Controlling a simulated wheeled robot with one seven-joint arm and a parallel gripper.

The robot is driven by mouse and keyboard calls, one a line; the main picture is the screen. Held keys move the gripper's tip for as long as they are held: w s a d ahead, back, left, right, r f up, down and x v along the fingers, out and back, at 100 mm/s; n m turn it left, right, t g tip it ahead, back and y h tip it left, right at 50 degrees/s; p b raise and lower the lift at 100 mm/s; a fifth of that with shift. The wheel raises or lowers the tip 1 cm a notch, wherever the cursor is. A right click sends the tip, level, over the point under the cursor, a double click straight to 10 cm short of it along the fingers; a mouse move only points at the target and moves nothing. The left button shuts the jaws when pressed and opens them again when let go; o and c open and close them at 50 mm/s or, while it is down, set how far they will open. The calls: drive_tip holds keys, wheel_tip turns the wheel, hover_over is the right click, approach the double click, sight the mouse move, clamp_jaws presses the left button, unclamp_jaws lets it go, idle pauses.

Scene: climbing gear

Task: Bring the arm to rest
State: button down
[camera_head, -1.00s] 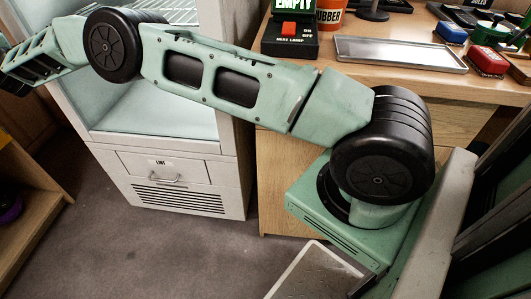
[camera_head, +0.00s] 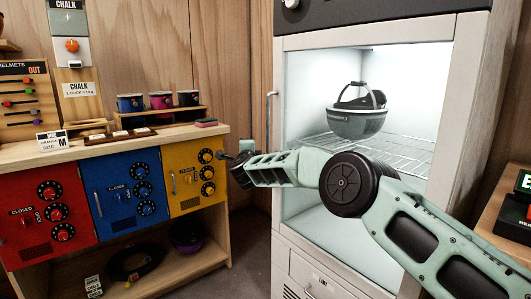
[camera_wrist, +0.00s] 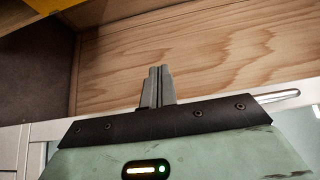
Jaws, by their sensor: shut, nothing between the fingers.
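My gripper (camera_wrist: 158,72) shows in the wrist view with its two grey fingers together and nothing between them. In the head view my arm (camera_head: 405,235) reaches from the lower right towards the left. Its far end, with my gripper (camera_head: 224,156), is in front of the right end of the wooden bench, near the yellow door. The fingers are small and dark there. In the wrist view a wooden panel fills the space beyond the fingers, and I cannot tell the gap to it.
Red (camera_head: 45,220), blue (camera_head: 130,190) and yellow (camera_head: 192,177) doors line the bench at left. A purple round thing (camera_head: 187,237) lies on the lower shelf.

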drive_tip(key=s+a+r+n+g+y, duration=0.25)
drive_tip(key=s+a+n+y, duration=0.2)
drive_tip(key=s+a, duration=0.35)
drive_tip(key=s+a+r+n+g+y, duration=0.2)
drive_tip(key=s+a+r+n+y, duration=0.15)
drive_tip(key=s+a+n, duration=0.35)
drive_tip(key=s+a+f+n+g+y, duration=0.15)
drive_tip(key=s+n+g, duration=0.4)
drive_tip(key=s, duration=1.05)
drive_tip(key=s+d+f+n+g+h, duration=0.3)
drive_tip(key=s+d+f, duration=0.1)
drive_tip(key=s+d, duration=0.6)
drive_tip(key=s+d+f+n+g+h, duration=0.25)
drive_tip(key=s+d, duration=0.55)
drive_tip(key=s, duration=0.5)
drive_tip(key=s+d+f+n+g+h, duration=0.2)
drive_tip(key=s+d+f+n, duration=0.2)
drive_tip(key=s+d, duration=0.65)
wheel_tip(320, 180, up, 19)
drive_tip(key=s+p, duration=0.1)
drive_tip(key=p, duration=1.9)
drive_tip(key=shift+s+a+r, duration=0.15)
drive_tip(key=shift+s+r, duration=0.05)
drive_tip(key=shift+g, duration=0.25)
